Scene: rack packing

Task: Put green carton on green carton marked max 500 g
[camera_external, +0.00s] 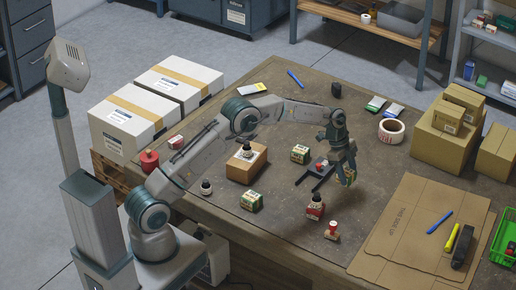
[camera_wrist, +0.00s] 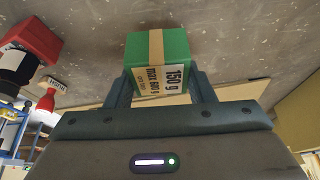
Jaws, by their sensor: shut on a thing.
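My gripper (camera_external: 347,172) is shut on a green carton (camera_external: 350,178) and holds it over the right-middle part of the table. In the wrist view the carton (camera_wrist: 157,60) sits between the two fingers, with a tan tape strip and a label reading "150 g" and what looks like "max 600 g". Two other green cartons stand on the table: one (camera_external: 300,154) left of my gripper, behind a black stand, and one (camera_external: 251,201) nearer the front edge. Their labels are too small to read, so I cannot tell which is marked max 500 g.
A red bottle (camera_external: 315,210) and a red-topped piece (camera_external: 332,232) stand in front. A brown box (camera_external: 244,168) carries a bottle. Flat cardboard (camera_external: 400,225) lies right; large boxes (camera_external: 443,139) stand behind it.

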